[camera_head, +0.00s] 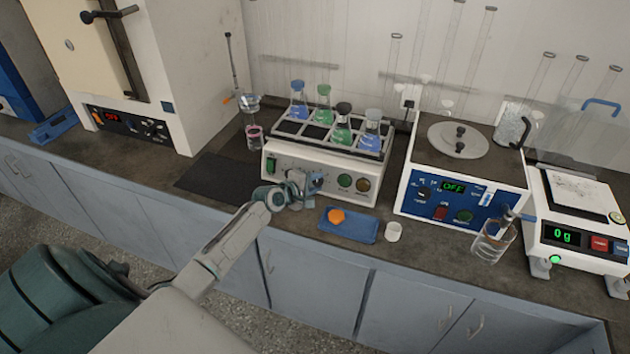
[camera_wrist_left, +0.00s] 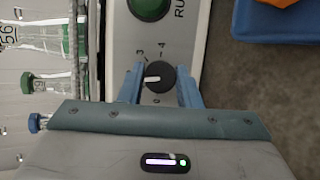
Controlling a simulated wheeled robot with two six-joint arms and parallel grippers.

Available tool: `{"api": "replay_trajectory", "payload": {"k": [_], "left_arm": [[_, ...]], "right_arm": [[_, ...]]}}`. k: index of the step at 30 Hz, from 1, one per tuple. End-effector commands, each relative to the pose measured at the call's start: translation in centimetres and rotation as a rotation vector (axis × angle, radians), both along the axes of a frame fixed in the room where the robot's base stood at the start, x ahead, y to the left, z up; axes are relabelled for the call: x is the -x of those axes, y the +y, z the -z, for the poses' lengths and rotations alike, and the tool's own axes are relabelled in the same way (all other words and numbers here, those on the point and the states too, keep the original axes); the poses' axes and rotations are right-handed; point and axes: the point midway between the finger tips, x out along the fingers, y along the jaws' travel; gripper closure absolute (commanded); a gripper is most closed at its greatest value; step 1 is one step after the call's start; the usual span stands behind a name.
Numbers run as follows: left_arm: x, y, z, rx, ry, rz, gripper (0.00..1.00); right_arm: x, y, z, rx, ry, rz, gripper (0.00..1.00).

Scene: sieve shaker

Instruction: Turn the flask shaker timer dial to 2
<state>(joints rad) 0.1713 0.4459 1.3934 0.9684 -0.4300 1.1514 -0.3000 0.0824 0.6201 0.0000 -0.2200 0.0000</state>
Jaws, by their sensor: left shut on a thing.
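The flask shaker (camera_head: 320,157) is a white box on the bench, with several stoppered flasks of blue and green liquid in its top rack. Its timer dial (camera_wrist_left: 160,77) is a black round knob with a white pointer mark. In the left wrist view the mark points left; a 3 and a 4 show above the dial, and a finger may hide the number at the left. My left gripper (camera_head: 313,183) is at the shaker's front panel, with its blue fingers (camera_wrist_left: 160,88) on either side of the dial, shut on it. My right gripper is not in view.
A green button (camera_wrist_left: 150,5) lies just beyond the dial. A hotplate-like unit (camera_head: 465,185), a beaker (camera_head: 492,245) and a scale (camera_head: 578,230) stand right.

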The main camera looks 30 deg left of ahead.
Motion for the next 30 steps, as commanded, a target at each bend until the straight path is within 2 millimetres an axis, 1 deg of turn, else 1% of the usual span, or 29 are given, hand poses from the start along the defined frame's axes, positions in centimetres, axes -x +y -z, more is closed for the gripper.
{"api": "replay_trajectory", "payload": {"k": [1, 9, 26, 27, 29, 30], "left_arm": [[0.08, -0.04, 0.03, -0.022, 0.011, 0.01, 0.92], [0.1, -0.06, 0.15, -0.12, 0.035, 0.047, 0.92], [0.11, -0.07, 0.25, -0.15, 0.042, 0.058, 0.92], [0.11, -0.07, 0.25, -0.149, 0.042, 0.058, 0.68], [0.1, -0.07, 0.23, -0.149, 0.041, 0.057, 0.56], [0.09, -0.07, 0.21, -0.15, 0.04, 0.058, 0.48]], "right_arm": [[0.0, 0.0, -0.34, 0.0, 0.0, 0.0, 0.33], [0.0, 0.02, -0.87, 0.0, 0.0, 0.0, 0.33], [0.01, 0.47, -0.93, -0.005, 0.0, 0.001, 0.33], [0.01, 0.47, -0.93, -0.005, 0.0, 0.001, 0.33], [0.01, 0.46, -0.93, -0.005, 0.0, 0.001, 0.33], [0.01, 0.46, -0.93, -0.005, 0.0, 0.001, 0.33]]}}
